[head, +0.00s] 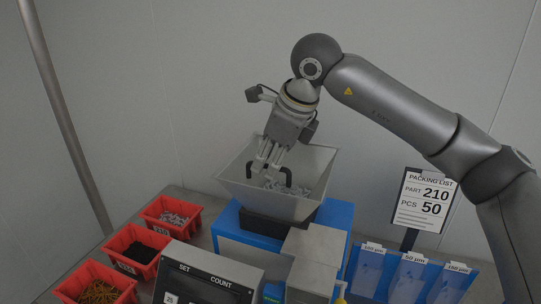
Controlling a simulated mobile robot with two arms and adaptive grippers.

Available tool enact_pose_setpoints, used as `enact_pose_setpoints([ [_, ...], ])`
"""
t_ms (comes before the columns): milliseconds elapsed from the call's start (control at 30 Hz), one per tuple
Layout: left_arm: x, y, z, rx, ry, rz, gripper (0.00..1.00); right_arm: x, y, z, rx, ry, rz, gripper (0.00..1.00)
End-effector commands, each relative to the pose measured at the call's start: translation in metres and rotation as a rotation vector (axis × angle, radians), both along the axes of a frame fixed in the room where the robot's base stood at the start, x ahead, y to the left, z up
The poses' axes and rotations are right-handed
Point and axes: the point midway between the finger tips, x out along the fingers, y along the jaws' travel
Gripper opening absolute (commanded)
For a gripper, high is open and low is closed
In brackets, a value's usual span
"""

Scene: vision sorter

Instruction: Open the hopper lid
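The grey hopper (318,165) sits on the blue machine in the middle of the head view. A black arched handle (287,174) spans its opening, with grey pieces (284,188) showing below it. The lid itself is hard to make out; it may be clear. My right gripper (266,168) points down into the hopper mouth, its fingertips at the middle of the handle and covering part of it. The fingers are close together, but whether they grip the handle cannot be told. My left gripper is not in view.
Red bins (131,250) with small parts stand at the left. A display box (205,285) is in front. A packing list sign (423,200) and blue part pouches (408,278) are at the right. A grey wall is behind.

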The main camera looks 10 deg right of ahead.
Motion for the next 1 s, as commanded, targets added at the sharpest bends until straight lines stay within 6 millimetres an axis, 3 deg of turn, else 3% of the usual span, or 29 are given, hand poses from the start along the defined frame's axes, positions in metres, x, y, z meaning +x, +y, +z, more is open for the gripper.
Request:
enact_pose_setpoints([
  [167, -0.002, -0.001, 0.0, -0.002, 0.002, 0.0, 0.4, 0.0, 0.0, 0.0, 0.0, 0.0, 0.0, 0.32],
  [433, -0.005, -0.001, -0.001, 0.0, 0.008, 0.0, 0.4, 0.0, 0.0, 0.0, 0.0, 0.0, 0.0, 0.0],
  [800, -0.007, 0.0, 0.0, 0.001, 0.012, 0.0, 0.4, 0.0, 0.001, 0.002, 0.002, 0.003, 0.0, 0.0],
  [1000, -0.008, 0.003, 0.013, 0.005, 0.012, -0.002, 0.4, 0.0, 0.01, 0.014, 0.025, 0.037, 0.001, 0.0],
])
